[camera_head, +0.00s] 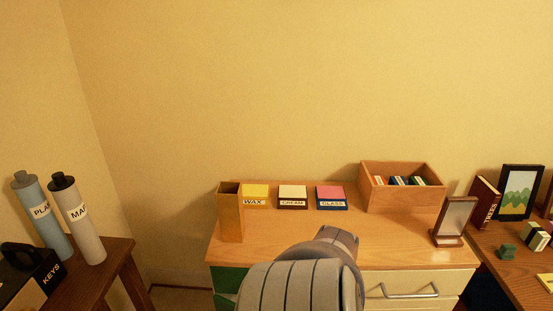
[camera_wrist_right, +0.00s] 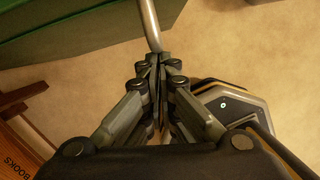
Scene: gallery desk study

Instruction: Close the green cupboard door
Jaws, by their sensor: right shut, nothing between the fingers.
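The green cupboard door (camera_wrist_right: 75,35) fills the upper left of the right wrist view as a broad green panel with a lower edge over the pale floor. A grey metal bar handle (camera_wrist_right: 149,22) comes down from the top to the fingertips. My right gripper (camera_wrist_right: 153,58) is shut and empty, its tips at the end of the bar; I cannot tell whether they touch. In the head view, green shows (camera_head: 228,281) at the cabinet's lower left front, mostly hidden by my arm. How far the door stands open is unclear. My left gripper is out of view.
The wooden cabinet top (camera_head: 390,245) holds a tall box (camera_head: 231,215), several labelled blocks, an open crate (camera_head: 400,198) and a small frame (camera_head: 455,222). A cream drawer (camera_head: 440,283) sits right of my arm. A side table with tubes stands left. A BOOKS box (camera_wrist_right: 14,160) shows lower left.

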